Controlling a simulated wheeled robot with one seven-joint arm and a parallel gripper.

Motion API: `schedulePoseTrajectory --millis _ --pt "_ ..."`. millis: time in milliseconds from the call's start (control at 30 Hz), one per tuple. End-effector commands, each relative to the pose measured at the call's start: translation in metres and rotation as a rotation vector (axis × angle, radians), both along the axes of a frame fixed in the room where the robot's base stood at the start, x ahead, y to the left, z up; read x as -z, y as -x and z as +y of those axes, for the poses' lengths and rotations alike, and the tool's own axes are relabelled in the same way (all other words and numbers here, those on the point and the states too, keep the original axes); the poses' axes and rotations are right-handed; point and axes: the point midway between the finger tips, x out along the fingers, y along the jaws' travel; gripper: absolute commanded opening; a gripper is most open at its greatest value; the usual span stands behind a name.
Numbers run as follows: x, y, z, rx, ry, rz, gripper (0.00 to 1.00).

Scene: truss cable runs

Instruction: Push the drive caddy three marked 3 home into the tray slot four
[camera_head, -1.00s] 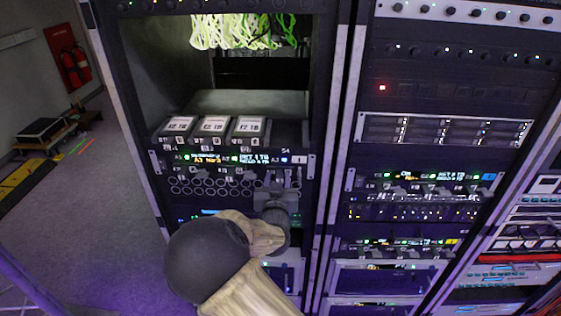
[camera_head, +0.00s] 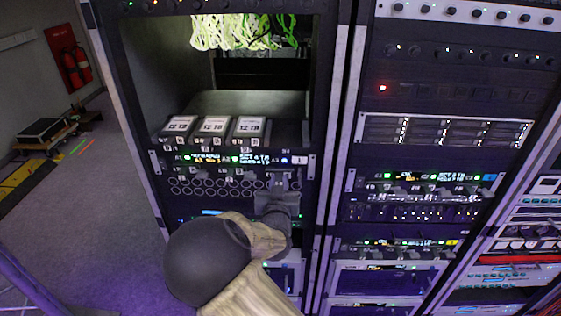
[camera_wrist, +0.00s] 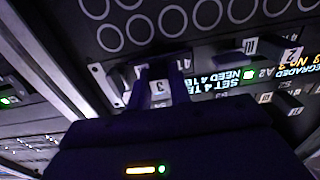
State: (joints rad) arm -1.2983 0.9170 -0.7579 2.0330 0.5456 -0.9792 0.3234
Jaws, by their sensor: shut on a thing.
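My gripper (camera_head: 284,180) is at the right end of the front of the drive tray (camera_head: 160,162), just below its slot four label. In the wrist view my two dark fingers (camera_wrist: 162,84) are shut on the drive caddy three (camera_wrist: 158,88), whose white label 3 shows between them. The caddy's body is hidden behind the fingers and the tray front, so its depth in slot four cannot be told. Three drives with white 12 TB labels, the left (camera_head: 180,124), middle (camera_head: 214,125) and right (camera_head: 248,125), sit in the tray to the left.
A lit status strip (camera_head: 225,159) runs along the tray front. A perforated panel (camera_head: 210,189) lies below it. The rack's upright post (camera_head: 335,130) stands close to the right of my gripper. Green and yellow cables (camera_head: 235,32) hang above the tray. Open floor lies to the left.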

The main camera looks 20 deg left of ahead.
Motion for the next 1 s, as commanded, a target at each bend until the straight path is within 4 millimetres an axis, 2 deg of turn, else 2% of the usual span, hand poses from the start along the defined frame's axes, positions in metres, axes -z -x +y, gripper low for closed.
schedulePoseTrajectory --millis 667,1000 --pt "-0.002 0.008 -0.002 0.0 -0.002 -0.003 0.0" --pt "-0.002 0.029 -0.006 -0.001 -0.001 -0.002 0.0"
